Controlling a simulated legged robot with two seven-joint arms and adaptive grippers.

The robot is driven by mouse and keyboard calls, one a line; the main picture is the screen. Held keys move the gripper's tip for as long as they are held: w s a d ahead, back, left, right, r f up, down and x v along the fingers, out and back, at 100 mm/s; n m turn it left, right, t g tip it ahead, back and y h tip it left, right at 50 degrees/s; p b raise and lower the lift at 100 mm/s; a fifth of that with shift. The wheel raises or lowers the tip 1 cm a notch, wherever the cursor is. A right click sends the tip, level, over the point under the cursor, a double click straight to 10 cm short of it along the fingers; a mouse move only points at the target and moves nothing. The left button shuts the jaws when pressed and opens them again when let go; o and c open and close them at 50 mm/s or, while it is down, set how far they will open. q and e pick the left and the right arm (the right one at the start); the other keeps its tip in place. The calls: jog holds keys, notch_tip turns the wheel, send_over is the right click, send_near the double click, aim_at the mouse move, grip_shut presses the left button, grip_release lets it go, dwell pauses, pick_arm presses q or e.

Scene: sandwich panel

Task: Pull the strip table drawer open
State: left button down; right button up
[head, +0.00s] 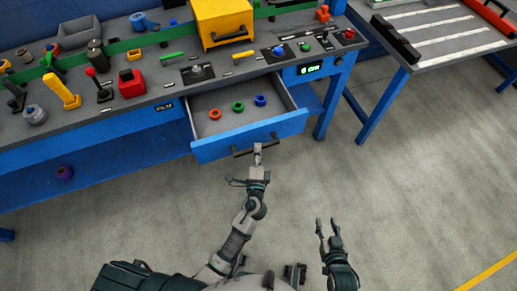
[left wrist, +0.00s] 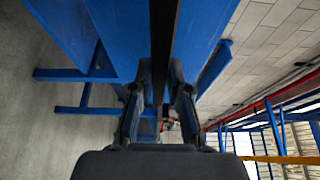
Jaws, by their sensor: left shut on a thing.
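The strip table drawer (head: 205,152) is blue-fronted and stands pulled out from under the workbench in the head view. A dark bar handle (head: 241,152) runs across its front. My left gripper (head: 257,149) is at this handle and is shut on it. In the left wrist view the left gripper's fingers (left wrist: 159,85) sit on both sides of the dark handle (left wrist: 163,40), in front of the blue drawer face. My right gripper (head: 328,226) is open and empty above the floor, to the right of the drawer.
Inside the drawer lie an orange, a green and a blue ring (head: 260,100). A second table (head: 440,35) stands at the right. The grey floor (head: 420,180) is clear.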

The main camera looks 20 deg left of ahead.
pick_arm(q)
jog(key=c, duration=1.1)
grip_release()
jog(key=shift+s+a+f, duration=0.1)
jog(key=shift+a+f, duration=0.25)
jog(key=shift+a, duration=0.05)
jog(key=s, duration=0.4)
jog(key=s+d, duration=0.1)
jog(key=s, duration=0.2)
jog(key=s+d, duration=0.1)
jog(key=s, duration=0.3)
jog(key=shift+s, duration=0.3)
pick_arm(e)
jog(key=shift+a+r, duration=0.1)
jog(key=shift+a, duration=0.25)
pick_arm(q)
jog(key=shift+d+r, duration=0.1)
jog(key=shift+d, duration=0.05)
pick_arm(e)
jog(key=shift+d, duration=0.15)
